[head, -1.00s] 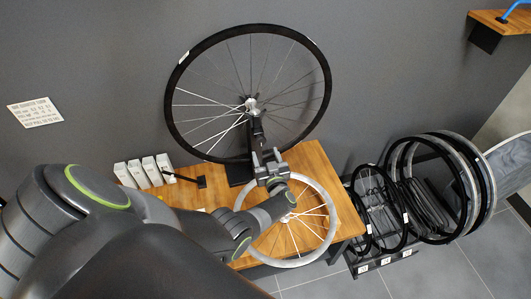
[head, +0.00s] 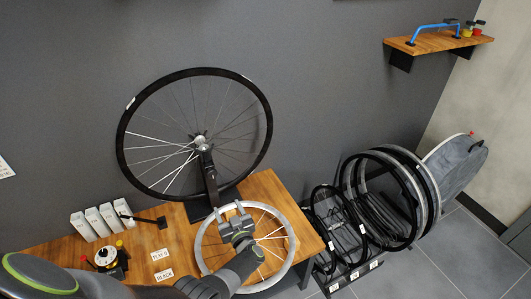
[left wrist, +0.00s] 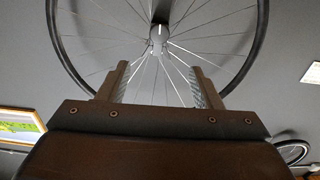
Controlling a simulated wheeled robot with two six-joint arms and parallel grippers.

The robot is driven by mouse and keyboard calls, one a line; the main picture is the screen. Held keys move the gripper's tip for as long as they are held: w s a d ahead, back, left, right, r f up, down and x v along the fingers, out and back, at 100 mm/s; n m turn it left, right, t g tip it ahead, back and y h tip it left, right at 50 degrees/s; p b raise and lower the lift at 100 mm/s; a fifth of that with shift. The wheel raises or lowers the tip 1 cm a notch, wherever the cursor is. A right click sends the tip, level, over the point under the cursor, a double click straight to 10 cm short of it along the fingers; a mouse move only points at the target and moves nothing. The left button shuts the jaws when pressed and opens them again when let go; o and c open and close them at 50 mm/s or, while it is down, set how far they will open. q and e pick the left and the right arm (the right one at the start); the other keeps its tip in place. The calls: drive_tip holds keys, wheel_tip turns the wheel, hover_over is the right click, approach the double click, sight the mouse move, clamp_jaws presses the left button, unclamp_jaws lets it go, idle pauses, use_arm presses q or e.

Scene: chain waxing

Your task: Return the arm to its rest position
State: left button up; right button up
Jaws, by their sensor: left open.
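My left gripper (head: 232,210) is open and empty in the head view, in front of the stand below the large black wheel (head: 262,140). Its two fingers point up toward the stand. In the left wrist view the open fingers (left wrist: 160,85) frame the wheel's hub (left wrist: 158,33) with a clear gap between them. The silver rim (head: 289,250) lies on the wooden bench (head: 262,187), partly hidden behind my left arm. My right gripper is in neither current view.
White boxes (head: 92,221) stand at the bench's back left. A small device with coloured knobs (head: 107,258) sits near cards (head: 163,276). A floor rack (head: 345,282) holds several wheels at right. A wall shelf (head: 440,42) carries a blue tool (head: 435,27).

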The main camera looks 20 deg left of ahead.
use_arm(q)
drive_tip(key=d+r+m+t+h, duration=0.2)
drive_tip(key=d+m+t+h, duration=0.2)
drive_tip(key=d+m+h, duration=0.45)
drive_tip(key=s+d+r+g+h, duration=0.1)
drive_tip(key=s+d+g+h, duration=0.15)
drive_tip(key=s+h, duration=0.45)
drive_tip(key=s+a+r+g+y, duration=0.1)
drive_tip(key=s+a+r+g, duration=0.15)
drive_tip(key=s, duration=0.65)
drive_tip(key=s+a+r+g+y, duration=0.2)
drive_tip(key=s+r+g, duration=0.15)
drive_tip(key=s, duration=0.55)
drive_tip(key=s+a+r+g+y, duration=0.15)
drive_tip(key=s+g, duration=0.25)
drive_tip(key=s, duration=0.5)
wheel_tip(320, 180, down, 32)
drive_tip(key=a+g+b, duration=0.1)
drive_tip(key=a+b, duration=0.1)
drive_tip(key=b, duration=0.4)
drive_tip(key=s+d+f+g+h+b, duration=0.1)
drive_tip(key=s+f+b, duration=0.4)
drive_tip(key=s+f, duration=1)
wheel_tip(320, 180, down, 4)
drive_tip(key=shift+s+d, duration=0.15)
use_arm(e)
wheel_tip(320, 180, down, 11)
drive_tip(key=d, duration=0.1)
